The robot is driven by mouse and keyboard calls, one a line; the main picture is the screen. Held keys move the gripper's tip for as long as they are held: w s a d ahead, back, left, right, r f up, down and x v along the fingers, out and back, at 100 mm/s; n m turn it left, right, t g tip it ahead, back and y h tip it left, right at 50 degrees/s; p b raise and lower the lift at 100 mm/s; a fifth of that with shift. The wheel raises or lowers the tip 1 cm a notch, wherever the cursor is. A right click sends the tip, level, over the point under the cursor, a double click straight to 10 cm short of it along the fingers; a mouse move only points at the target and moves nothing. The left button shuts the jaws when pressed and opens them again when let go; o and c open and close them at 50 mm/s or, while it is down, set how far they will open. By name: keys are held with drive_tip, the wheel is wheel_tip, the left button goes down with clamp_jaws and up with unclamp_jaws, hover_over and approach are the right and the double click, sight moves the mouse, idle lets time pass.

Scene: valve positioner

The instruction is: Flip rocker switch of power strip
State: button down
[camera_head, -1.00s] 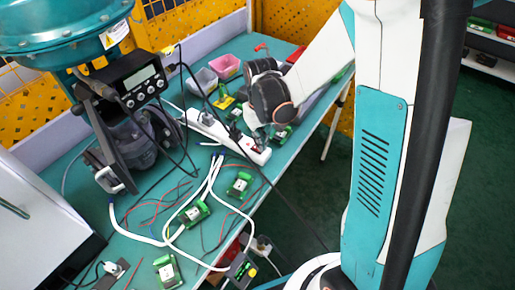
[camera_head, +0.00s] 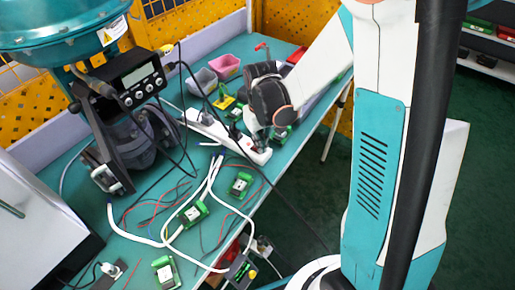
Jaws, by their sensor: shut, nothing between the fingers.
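The white power strip (camera_head: 205,124) lies on the teal workbench, running from the back left to the front right, with dark plugs in it. My gripper (camera_head: 262,148) points down at the strip's near right end, its tips at or just above the strip's top. The fingers are shut with nothing between them. The rocker switch is hidden behind the gripper, so its position does not show. I cannot tell whether the fingertips touch the switch.
A teal valve positioner (camera_head: 125,85) with a display stands at the left. Green terminal blocks (camera_head: 193,213), red and black wires and white cables (camera_head: 205,190) lie in front. Grey and pink bins (camera_head: 226,67) stand behind. The workbench edge (camera_head: 262,197) is close on the right.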

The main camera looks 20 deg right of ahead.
drive_tip(key=shift+r+p, duration=2.4)
drive_tip(key=shift+r, duration=1.05)
drive_tip(key=shift+r, duration=0.1)
drive_tip(key=s+r+m+t, duration=0.1)
drive_tip(key=s+r+t, duration=0.6)
drive_tip(key=s+r, duration=0.8)
wheel_tip(320, 180, up, 2)
drive_tip(key=shift+r, duration=0.1)
